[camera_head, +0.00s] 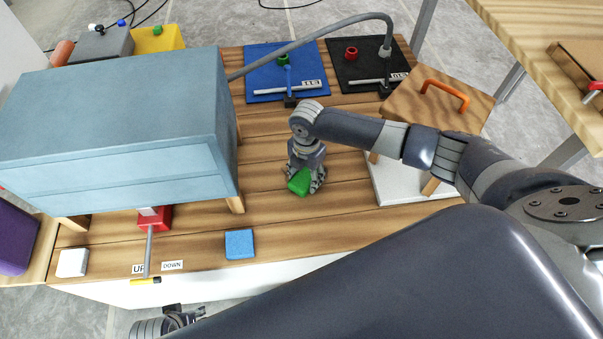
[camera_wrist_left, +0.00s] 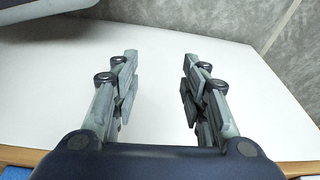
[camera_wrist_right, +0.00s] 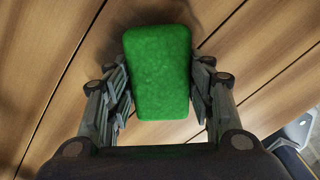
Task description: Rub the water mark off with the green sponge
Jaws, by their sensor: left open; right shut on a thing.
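The green sponge (camera_head: 299,182) is in my right gripper (camera_head: 305,186) over the middle of the wooden tabletop (camera_head: 345,181). In the right wrist view the sponge (camera_wrist_right: 158,72) sits between the two fingers of the right gripper (camera_wrist_right: 160,98), which is shut on it. I cannot tell if the sponge touches the wood. I make out no water mark; the arm and sponge may hide it. My left gripper (camera_head: 182,318) is low beyond the table's front edge. In the left wrist view the left gripper (camera_wrist_left: 160,90) is open and empty before a white surface (camera_wrist_left: 155,60).
A blue-grey cabinet (camera_head: 110,120) stands at left. A blue sponge (camera_head: 239,244) and a white block (camera_head: 72,263) lie near the front edge. Blue (camera_head: 262,82) and black (camera_head: 345,72) mats lie at the back. A wooden stool (camera_head: 410,108) stands at right. Wood around the right gripper is clear.

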